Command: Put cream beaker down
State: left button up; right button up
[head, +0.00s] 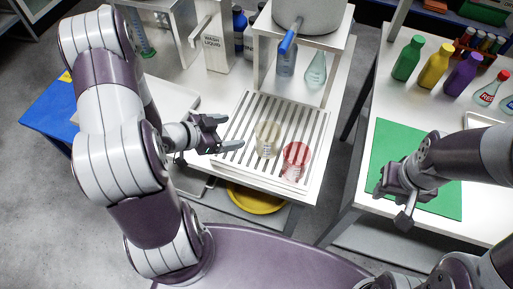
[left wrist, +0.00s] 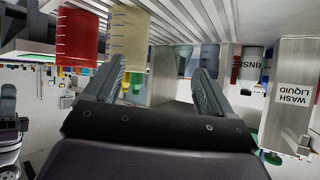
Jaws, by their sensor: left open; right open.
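The cream beaker (head: 267,138) stands upright on the slatted white rack (head: 238,112). It is just behind and left of the red beaker (head: 295,160). My left gripper (head: 230,133) is open and empty, left of the cream beaker and apart from it. In the left wrist view, which is upside down, the cream beaker (left wrist: 131,36) shows beyond one open finger, with the red beaker (left wrist: 80,36) beside it. My right gripper (head: 393,198) is open and empty above the green mat (head: 440,203) on the right table.
A wash liquid box (head: 217,45) and blue bottles stand behind the rack. A raised stand (head: 340,40) with a grey pot (head: 308,14) is at the back. Green, yellow and purple bottles (head: 433,65) stand on the right table. A gap separates the tables.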

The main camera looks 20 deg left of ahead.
aim_at(278, 131)
pick_arm(q)
jog(key=w+d+f+h, duration=0.1)
jog(key=d, duration=0.3)
jog(key=w+d+h, duration=0.1)
jog(key=w+d, duration=0.1)
jog(key=d, duration=0.1)
jog(key=w+d+f+t+h+b, duration=0.1)
jog(key=w+d, duration=0.1)
jog(key=d, duration=0.2)
jog(key=shift+w+d+f+m, duration=0.2)
jog(key=shift+d+f+m, duration=0.1)
jog(key=shift+f+m, duration=0.1)
jog(key=shift+s+a+r, duration=0.1)
jog(key=shift+c, duration=0.3)
pick_arm(e)
jog(key=shift+s+d+f, duration=0.2)
jog(key=shift+f, duration=0.6)
